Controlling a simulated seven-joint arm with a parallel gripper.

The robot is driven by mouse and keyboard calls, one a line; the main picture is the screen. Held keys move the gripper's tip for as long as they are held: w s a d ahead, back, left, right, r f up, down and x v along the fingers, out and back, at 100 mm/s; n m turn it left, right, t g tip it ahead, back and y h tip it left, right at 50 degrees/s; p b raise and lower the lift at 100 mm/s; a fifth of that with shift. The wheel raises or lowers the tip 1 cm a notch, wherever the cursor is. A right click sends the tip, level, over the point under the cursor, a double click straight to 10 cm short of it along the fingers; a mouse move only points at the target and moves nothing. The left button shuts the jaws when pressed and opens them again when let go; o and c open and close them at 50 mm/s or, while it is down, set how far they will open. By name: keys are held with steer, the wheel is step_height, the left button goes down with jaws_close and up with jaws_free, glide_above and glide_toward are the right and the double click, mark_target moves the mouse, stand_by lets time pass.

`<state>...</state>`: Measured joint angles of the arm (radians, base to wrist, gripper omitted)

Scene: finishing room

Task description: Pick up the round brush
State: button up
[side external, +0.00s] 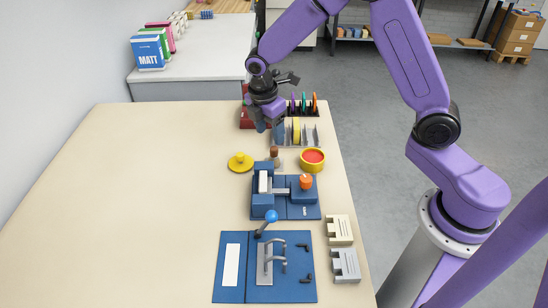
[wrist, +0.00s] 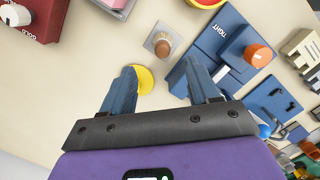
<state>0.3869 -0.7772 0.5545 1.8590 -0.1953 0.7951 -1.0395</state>
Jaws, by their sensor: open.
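I cannot tell for certain which thing is the round brush. A small brown, round-topped piece (side external: 274,152) stands upright on a grey square base; it also shows in the wrist view (wrist: 163,47). A yellow disc with a knob (side external: 240,162) lies to its left in the side view. In the wrist view the yellow disc (wrist: 146,78) is partly hidden by my left finger. My gripper (side external: 268,128) is open and empty, above the table's far end. In the wrist view its blue fingers (wrist: 160,80) are spread wide, with the brown-topped piece beyond them.
A yellow-rimmed red pot (side external: 312,158) and a blue fixture with an orange knob (side external: 306,182) stand close by. A blue board with a lever clamp (side external: 230,290) is nearer. A red block (wrist: 40,22) and slotted racks (side external: 300,137) are at the far end. The table's left is clear.

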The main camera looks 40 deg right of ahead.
mark_target(273, 148)
steer(key=shift+s+d+f, duration=0.1)
steer(key=shift+d+f, duration=0.1)
steer(key=shift+f, duration=1.2)
steer(key=shift+s+d+f, duration=0.1)
steer(key=shift+d+f, duration=0.15)
steer(key=shift+f, duration=1.2)
steer(key=shift+d+f, duration=0.2)
steer(key=shift+f, duration=1.2)
steer(key=c, duration=1.1)
